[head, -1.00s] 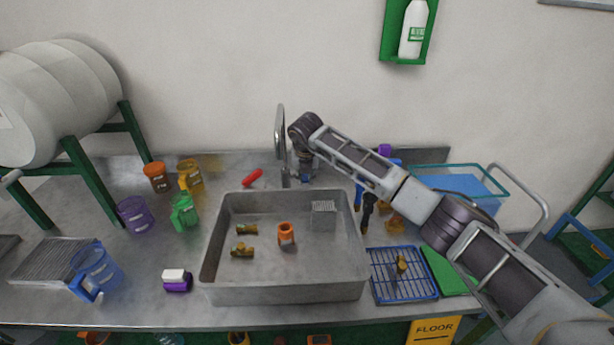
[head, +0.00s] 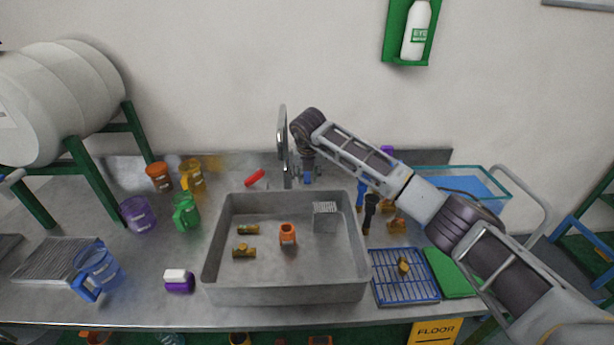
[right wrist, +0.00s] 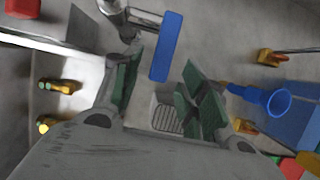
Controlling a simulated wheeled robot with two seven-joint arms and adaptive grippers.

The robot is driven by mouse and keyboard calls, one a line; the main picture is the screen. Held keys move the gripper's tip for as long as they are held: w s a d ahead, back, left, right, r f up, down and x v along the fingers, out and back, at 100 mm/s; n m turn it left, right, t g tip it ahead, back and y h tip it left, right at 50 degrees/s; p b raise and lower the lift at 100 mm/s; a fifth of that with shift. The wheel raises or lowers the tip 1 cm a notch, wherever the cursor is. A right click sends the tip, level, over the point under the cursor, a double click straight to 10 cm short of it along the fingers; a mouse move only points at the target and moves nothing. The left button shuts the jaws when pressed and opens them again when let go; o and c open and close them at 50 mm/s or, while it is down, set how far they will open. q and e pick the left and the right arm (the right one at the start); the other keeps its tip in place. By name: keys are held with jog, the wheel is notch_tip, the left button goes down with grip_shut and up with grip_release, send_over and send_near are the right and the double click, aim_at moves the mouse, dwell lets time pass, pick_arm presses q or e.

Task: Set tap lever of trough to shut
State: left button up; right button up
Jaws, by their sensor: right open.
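The metal trough (head: 214,275) stands on the counter, with a curved chrome tap (head: 283,140) behind it. A blue lever (head: 308,179) shows just right of the tap, partly hidden by my right gripper (head: 307,165). A red lever-like bar (head: 254,178) lies at a slant left of the tap. In the right wrist view the blue lever (right wrist: 167,45) shows just beyond the green fingertips of my open right gripper (right wrist: 162,88). Whether they touch it I cannot tell. My left gripper is out of view.
In the trough are brass fittings (head: 245,230), an orange part (head: 288,233) and a grey grated block (head: 325,216). Mugs (head: 186,212) stand to the left. A blue rack (head: 405,280) and a dark-and-blue tool (head: 370,210) are to the right.

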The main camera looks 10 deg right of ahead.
jog(key=v, duration=1)
jog(key=shift+s, duration=0.2)
